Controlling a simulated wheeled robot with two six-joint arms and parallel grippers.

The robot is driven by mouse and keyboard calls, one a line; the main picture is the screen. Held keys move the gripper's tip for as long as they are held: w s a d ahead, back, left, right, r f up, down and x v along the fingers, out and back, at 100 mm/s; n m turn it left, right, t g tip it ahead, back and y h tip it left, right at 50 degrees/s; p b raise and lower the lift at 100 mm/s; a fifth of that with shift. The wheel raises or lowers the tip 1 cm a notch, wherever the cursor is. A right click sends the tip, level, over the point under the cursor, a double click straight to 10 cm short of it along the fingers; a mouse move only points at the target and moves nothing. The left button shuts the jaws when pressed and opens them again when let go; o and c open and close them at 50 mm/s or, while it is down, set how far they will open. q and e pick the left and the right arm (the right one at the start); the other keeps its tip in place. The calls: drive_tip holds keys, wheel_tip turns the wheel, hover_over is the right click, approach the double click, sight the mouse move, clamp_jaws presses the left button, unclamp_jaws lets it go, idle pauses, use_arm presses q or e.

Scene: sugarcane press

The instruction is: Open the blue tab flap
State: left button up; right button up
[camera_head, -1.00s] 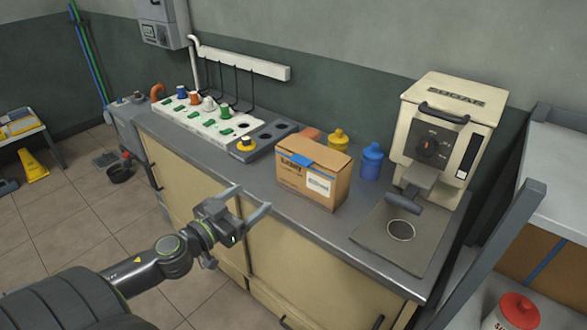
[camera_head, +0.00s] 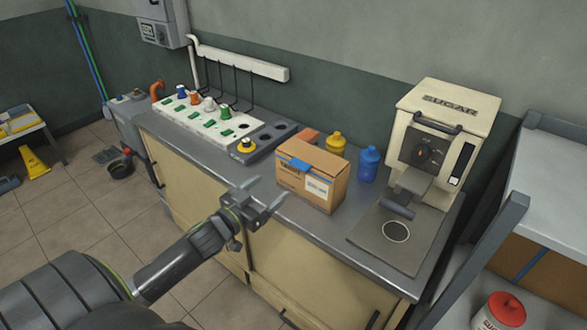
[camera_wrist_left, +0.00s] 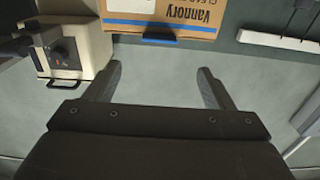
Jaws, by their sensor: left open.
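A brown cardboard box (camera_head: 312,185) stands on the grey counter, with a blue tab flap (camera_head: 300,167) at the top edge of its front side. In the left wrist view the box (camera_wrist_left: 180,12) is at the top and the blue tab (camera_wrist_left: 158,37) lies along its near edge. My left gripper (camera_head: 267,193) is open and empty, in front of the box and to its left, apart from it. Its two fingers (camera_wrist_left: 160,88) point toward the box in the left wrist view. My right gripper is not in view.
The cream press (camera_head: 435,150) stands right of the box, with a dark mat (camera_head: 375,240) before it. Yellow (camera_head: 336,142) and blue (camera_head: 369,163) bottles stand behind the box. A white rack (camera_head: 205,122) with coloured caps is to the left. The counter's front edge (camera_head: 325,248) lies below the box.

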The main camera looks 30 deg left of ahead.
sight(296, 167)
use_arm(q)
drive_tip(key=shift+w+d+f+b, duration=0.15)
drive_tip(key=shift+w+b, duration=0.5)
drive_tip(key=shift+w, duration=1.15)
drive_tip(key=shift+w+d+r+b, duration=0.15)
drive_tip(key=shift+w+b, duration=0.5)
drive_tip(key=shift+w, duration=1.15)
drive_tip(key=shift+w+d+f+b, duration=0.15)
drive_tip(key=shift+w+b, duration=0.5)
drive_tip(key=shift+w, duration=1.15)
drive_tip(key=shift+c, duration=0.5)
drive_tip(key=c, duration=1.3)
drive_tip(key=shift+r, duration=0.2)
